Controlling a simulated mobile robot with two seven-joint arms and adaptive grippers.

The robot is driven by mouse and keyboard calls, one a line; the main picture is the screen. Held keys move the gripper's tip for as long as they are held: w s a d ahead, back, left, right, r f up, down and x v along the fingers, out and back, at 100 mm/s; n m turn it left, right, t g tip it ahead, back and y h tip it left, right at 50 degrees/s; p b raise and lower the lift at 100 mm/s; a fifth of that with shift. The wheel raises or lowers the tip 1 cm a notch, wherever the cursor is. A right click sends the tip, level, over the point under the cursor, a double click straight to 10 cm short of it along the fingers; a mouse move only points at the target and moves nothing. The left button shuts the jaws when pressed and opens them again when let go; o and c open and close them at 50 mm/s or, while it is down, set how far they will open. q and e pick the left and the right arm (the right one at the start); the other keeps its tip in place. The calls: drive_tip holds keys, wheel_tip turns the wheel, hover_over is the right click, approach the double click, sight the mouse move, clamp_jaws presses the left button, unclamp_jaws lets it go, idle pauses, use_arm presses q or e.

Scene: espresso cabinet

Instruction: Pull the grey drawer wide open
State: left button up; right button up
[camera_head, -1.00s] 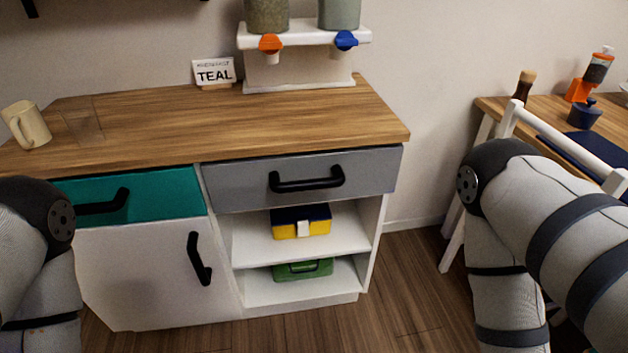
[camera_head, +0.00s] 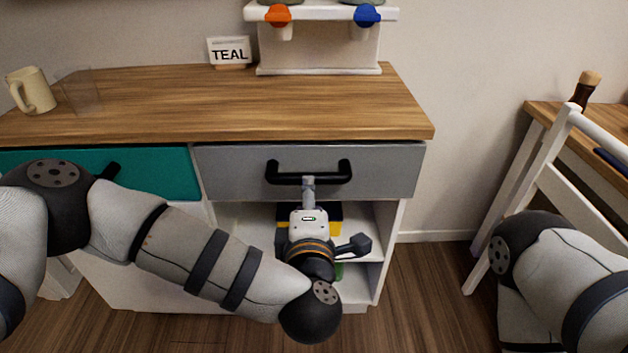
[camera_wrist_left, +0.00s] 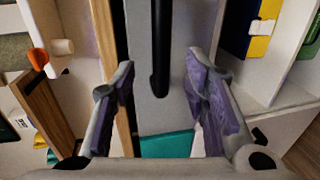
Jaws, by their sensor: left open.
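The grey drawer (camera_head: 385,168) sits in the upper right of the cabinet and looks shut, with its front in line with the cabinet. Its black bar handle (camera_head: 340,172) runs across the front. My left gripper (camera_head: 308,184) is just in front of the handle's middle. In the left wrist view the open left gripper (camera_wrist_left: 158,90) has one finger on each side of the handle (camera_wrist_left: 160,50), with gaps between fingers and bar. I cannot tell how deep the handle lies between them. My right gripper is out of view.
The teal drawer (camera_head: 165,175) is left of the grey one, behind my left arm. A mug (camera_head: 35,92), a glass and a TEAL sign (camera_head: 229,52) stand on the counter (camera_head: 200,105). Open shelves lie below the grey drawer. A white chair (camera_head: 545,175) stands at the right.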

use_arm(q)
drive_tip(key=b+x, duration=0.1)
drive_tip(key=x, duration=0.6)
drive_tip(key=shift+w+f, duration=0.25)
drive_tip(key=shift+w, duration=0.75)
clamp_jaws()
